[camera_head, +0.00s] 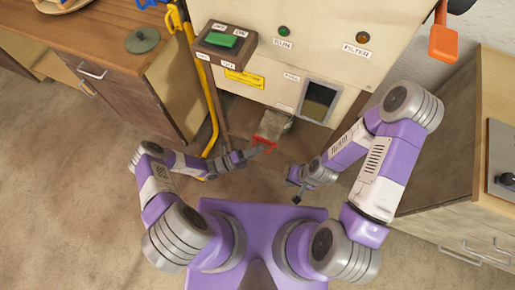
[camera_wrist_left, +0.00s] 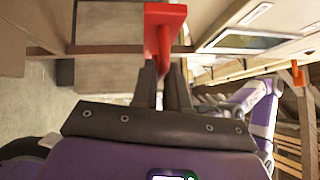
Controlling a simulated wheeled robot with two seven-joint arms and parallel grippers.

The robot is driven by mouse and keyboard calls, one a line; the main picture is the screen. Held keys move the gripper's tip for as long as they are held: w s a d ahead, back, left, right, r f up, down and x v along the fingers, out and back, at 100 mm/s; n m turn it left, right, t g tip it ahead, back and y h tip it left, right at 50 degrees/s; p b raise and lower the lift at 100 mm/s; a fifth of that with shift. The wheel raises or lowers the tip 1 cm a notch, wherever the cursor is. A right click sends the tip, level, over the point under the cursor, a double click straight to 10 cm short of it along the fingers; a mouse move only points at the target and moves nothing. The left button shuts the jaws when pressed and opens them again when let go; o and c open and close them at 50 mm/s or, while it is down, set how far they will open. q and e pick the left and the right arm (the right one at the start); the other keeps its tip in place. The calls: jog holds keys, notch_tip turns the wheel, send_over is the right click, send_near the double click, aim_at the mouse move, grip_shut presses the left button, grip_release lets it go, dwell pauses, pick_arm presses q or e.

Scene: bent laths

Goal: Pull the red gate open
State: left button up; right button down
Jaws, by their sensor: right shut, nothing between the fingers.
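The red gate (camera_head: 265,143) shows as a small red piece low on the front of the pale machine, under a grey chute-like part. In the left wrist view the red gate (camera_wrist_left: 164,28) stands straight ahead, and its narrow lower part reaches down to the fingertips. My left gripper (camera_head: 258,152) is right at the red piece. In the wrist view the left gripper's two fingers (camera_wrist_left: 162,75) are a narrow gap apart with red between or just behind them; whether they grip it I cannot tell. My right gripper (camera_head: 298,195) is shut and empty, lower and to the right, apart from the gate.
The pale machine (camera_head: 325,40) bears a switch box with a green button (camera_head: 221,40) and a dark window (camera_head: 318,101). A yellow rail (camera_head: 210,105) stands left of it. Wooden cabinets (camera_head: 125,85) flank the left, and another (camera_head: 490,180) the right. An orange lever (camera_head: 443,42) is upper right.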

pick_arm(q)
jog(key=o, duration=0.4)
jog(key=r+v, duration=0.1)
jog(key=v, duration=0.6)
jog(key=shift+a+f, duration=0.3)
jog(key=shift+f, duration=0.25)
